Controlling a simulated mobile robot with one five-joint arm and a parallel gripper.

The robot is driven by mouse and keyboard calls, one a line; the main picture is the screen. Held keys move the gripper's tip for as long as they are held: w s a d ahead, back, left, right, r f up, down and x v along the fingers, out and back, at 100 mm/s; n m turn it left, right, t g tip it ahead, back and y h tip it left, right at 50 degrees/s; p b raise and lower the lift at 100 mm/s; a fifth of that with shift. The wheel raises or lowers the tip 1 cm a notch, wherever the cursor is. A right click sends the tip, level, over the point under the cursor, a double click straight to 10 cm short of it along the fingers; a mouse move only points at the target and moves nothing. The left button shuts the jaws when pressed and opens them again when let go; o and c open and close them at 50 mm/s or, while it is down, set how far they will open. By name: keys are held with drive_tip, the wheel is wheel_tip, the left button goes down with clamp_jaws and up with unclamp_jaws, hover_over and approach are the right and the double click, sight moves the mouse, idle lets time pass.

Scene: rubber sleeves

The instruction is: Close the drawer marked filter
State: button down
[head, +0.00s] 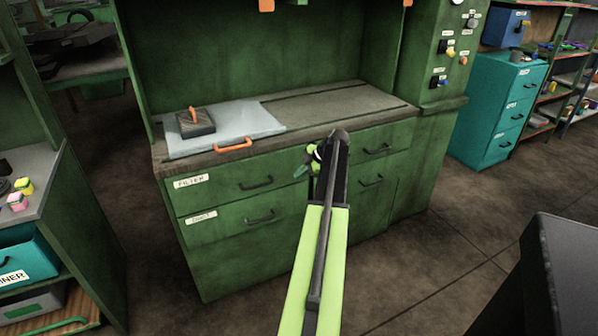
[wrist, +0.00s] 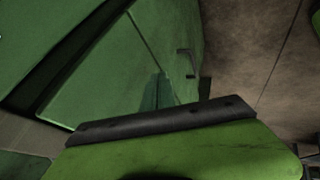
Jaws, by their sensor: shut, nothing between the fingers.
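The drawer marked FILTER (head: 225,183) is the top left drawer of the green workbench. It has a white label and a dark bar handle. Its front looks about level with the drawer below; I cannot tell whether a small gap is left. My gripper (head: 302,170) is shut and empty, in front of the bench near the right end of this drawer. My arm hides part of the bench there. Contact with the drawer front cannot be told. In the wrist view a green front panel (wrist: 110,75) fills the left, with a dark band along its upper edge.
A second labelled drawer (head: 230,220) lies directly below. More handled fronts are to the right. A teal cabinet (head: 490,110) stands at right. Brown floor (head: 430,250) is open in front.

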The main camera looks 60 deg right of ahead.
drive_tip(key=p+v, duration=0.7)
drive_tip(key=v, duration=0.3)
drive_tip(key=shift+s+p, duration=0.35)
drive_tip(key=shift+p, duration=0.05)
drive_tip(key=w+a+r+m+g+y+p, duration=0.1)
drive_tip(key=w+a+p, duration=0.1)
drive_tip(key=w+a, duration=0.8)
drive_tip(key=w+a+r+m+g+p, duration=0.15)
drive_tip(key=w+a, duration=0.35)
drive_tip(key=a, duration=0.8)
drive_tip(key=w+a+m+g+y+p, duration=0.1)
drive_tip(key=w+a+m+g+p, duration=0.1)
drive_tip(key=w+a, duration=0.8)
drive_tip(key=s+a+r+m+g+h+p, duration=0.1)
drive_tip(key=s+a+m+p, duration=0.1)
drive_tip(key=a, duration=1.7)
drive_tip(key=s+a+r+m+g+h+p, duration=0.1)
drive_tip(key=s+a+r+m+g+p, duration=0.1)
drive_tip(key=a, duration=1.8)
drive_tip(key=shift+s+a+r+m+h+p, duration=0.2)
drive_tip(key=shift+a+r+m+h+p, duration=0.15)
drive_tip(key=shift+m+p, duration=0.3)
